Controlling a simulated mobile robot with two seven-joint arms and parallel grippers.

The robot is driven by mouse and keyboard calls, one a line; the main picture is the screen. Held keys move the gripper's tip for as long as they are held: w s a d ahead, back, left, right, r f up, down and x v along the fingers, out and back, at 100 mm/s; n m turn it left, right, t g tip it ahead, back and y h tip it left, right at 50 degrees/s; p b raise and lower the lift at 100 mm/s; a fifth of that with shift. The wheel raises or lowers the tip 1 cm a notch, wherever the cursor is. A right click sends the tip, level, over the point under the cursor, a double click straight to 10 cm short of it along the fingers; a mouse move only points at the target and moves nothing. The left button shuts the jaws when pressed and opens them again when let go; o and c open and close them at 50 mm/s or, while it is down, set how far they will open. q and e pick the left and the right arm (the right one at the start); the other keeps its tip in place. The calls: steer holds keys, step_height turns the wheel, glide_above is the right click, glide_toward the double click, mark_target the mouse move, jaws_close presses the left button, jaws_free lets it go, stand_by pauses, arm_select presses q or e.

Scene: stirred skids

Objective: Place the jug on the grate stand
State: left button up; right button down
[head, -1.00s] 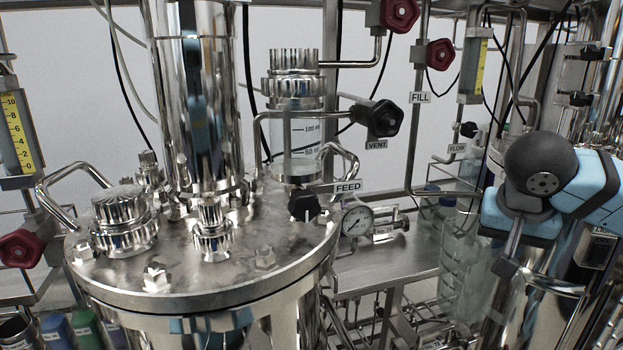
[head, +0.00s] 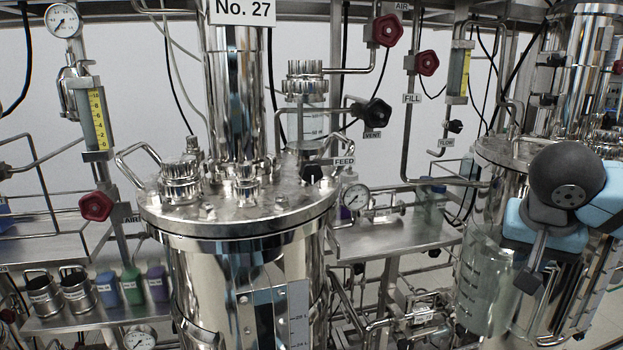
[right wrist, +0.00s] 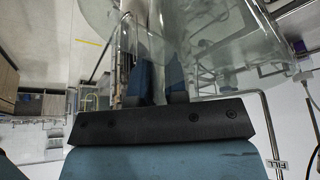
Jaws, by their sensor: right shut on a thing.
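The clear jug (head: 484,290), with graduation marks on its side, is held at the right of the head view. My right gripper (head: 528,278) is shut on it from the right. In the right wrist view, the jug (right wrist: 222,40) fills the upper middle, and the gripper fingers (right wrist: 163,82) close at its near side. The jug looks upright and clear of any surface. I cannot make out the grate stand for certain in these frames. My left gripper is not in view.
A steel vessel (head: 240,215) marked No. 27 stands left of centre, with pipes and valves above. A steel shelf (head: 390,236) with a gauge lies between it and the jug. Small labelled containers (head: 132,285) line a lower left shelf. Another steel vessel stands behind my right arm.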

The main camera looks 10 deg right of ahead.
mark_target(481, 287)
steer(key=shift+s, duration=0.25)
steer(key=w+a+f+n, duration=0.1)
steer(key=f, duration=0.1)
steer(key=a+f+n, duration=0.1)
steer(key=a+f, duration=0.1)
steer(key=w+a+f+n+y, duration=0.1)
steer(key=a+f, duration=0.1)
steer(key=shift+w+a+f, duration=0.1)
steer(key=shift+w+f, duration=0.05)
steer(key=shift+w, duration=0.15)
steer(key=a+f+n+y, duration=0.2)
steer(key=a+f+n, duration=0.2)
steer(key=a+f, duration=0.35)
arm_select(q)
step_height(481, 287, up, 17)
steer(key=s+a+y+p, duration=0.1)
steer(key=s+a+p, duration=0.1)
steer(key=p, duration=2.4)
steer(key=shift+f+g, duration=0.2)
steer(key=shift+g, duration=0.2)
arm_select(e)
steer(key=w+r, duration=0.3)
steer(key=r, duration=1.7)
steer(key=shift+w+r+t, duration=0.15)
steer(key=shift+r+t, duration=0.15)
steer(key=shift+t, duration=0.1)
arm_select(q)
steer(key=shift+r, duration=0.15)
